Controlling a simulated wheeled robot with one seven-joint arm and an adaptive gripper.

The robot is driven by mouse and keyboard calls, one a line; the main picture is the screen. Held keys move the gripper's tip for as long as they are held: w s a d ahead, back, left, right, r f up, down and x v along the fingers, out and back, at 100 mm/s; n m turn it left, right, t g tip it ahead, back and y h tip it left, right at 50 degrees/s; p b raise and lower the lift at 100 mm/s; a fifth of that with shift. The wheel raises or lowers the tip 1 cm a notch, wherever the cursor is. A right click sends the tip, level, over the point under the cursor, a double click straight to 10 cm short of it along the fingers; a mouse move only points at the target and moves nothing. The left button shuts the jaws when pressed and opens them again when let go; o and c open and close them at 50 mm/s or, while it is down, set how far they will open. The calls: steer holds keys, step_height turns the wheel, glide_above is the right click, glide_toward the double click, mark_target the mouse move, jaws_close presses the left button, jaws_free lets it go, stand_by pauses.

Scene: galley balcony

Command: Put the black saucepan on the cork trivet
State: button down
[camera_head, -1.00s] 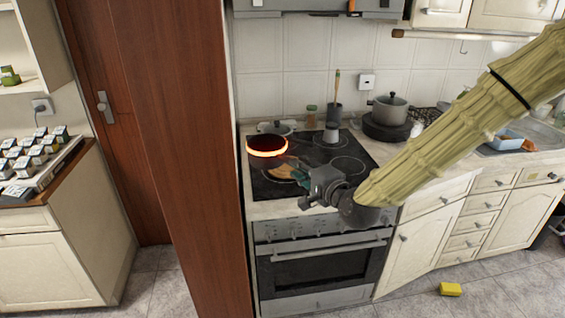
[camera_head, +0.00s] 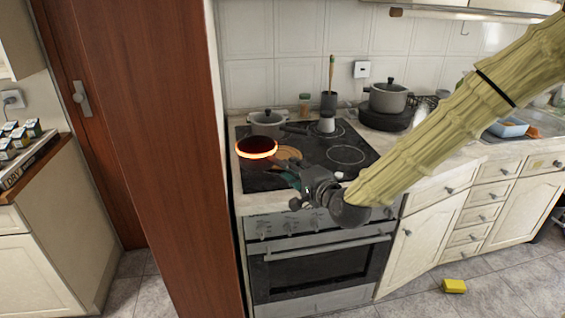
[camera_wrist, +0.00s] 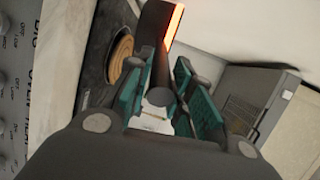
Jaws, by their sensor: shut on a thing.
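The black saucepan (camera_head: 258,144) has a glowing orange band around its lower edge. It is over the left part of the black hob, and its height above the hob is hard to tell. My gripper (camera_head: 292,177) is shut on its handle, which runs from the pan to the teal fingers. In the wrist view the pan (camera_wrist: 155,25) lies beyond the fingertips (camera_wrist: 180,75). The round cork trivet (camera_head: 289,153) lies on the hob just right of the pan, which partly overlaps it in the picture. It also shows in the wrist view (camera_wrist: 121,52), left of the pan.
A grey pot (camera_head: 266,120) stands at the hob's back left, close behind the saucepan. A moka-like pot (camera_head: 326,124) and a utensil holder (camera_head: 328,101) stand at the back. A lidded grey pot (camera_head: 388,98) is at the right. A tall brown panel (camera_head: 160,150) borders the left.

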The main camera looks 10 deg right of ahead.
steer(key=shift+w+d+f+p, duration=0.75)
steer(key=shift+w+d, duration=0.8)
steer(key=shift+w, duration=0.65)
steer(key=shift+w+d+f+p, duration=0.55)
steer(key=shift+w+d+f, duration=0.4)
steer(key=shift+w+d, duration=0.9)
steer(key=shift+w+d+f+p, duration=0.75)
steer(key=shift+w+d, duration=0.45)
steer(key=shift+w, duration=1.3)
steer(key=shift+f, duration=0.15)
steer(key=c, duration=1.3)
jaws_free()
steer(key=shift+f, duration=0.1)
steer(key=shift+o, duration=0.2)
steer(key=shift+s, duration=0.1)
steer(key=b+v, duration=0.2)
steer(key=v, duration=1)
